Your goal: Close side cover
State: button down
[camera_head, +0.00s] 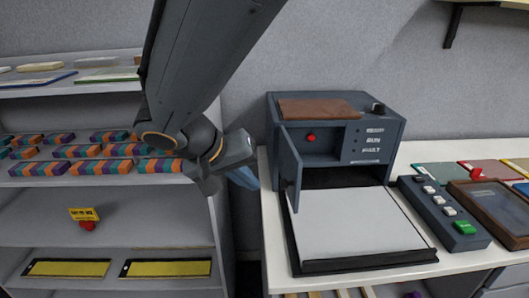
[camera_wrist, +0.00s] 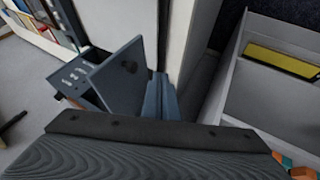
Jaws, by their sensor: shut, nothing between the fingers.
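A dark blue-grey machine (camera_head: 387,131) stands at the back of the white table. Its side cover (camera_head: 292,166) is a flat panel standing open at the left front, swung out toward the camera. In the wrist view the cover (camera_wrist: 118,72) shows its broad face with a dark round spot, and part of the machine (camera_wrist: 78,82) is behind it. My gripper (camera_head: 244,178) is shut and empty, to the left of the cover with a gap between them in the head view. In the wrist view my gripper (camera_wrist: 160,92) is just right of the cover; contact cannot be told.
A white sheet on a black tray (camera_head: 350,263) lies before the machine. A control box with buttons (camera_head: 440,208) and framed panels are at right. A shelf unit (camera_head: 140,212) with striped blocks stands left, beyond a narrow gap from the table.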

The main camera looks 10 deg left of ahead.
jog(key=shift+w+d+f+p, duration=0.25)
jog(key=shift+w+d+p, duration=0.15)
jog(key=shift+d, duration=0.35)
jog(key=shift+w+d+f+p, duration=0.25)
jog(key=shift+w+d, duration=0.2)
jog(key=shift+d, duration=0.25)
jog(key=shift+w+d+f+p, duration=0.2)
jog(key=shift+w+d+p, duration=0.2)
jog(key=shift+d, duration=0.35)
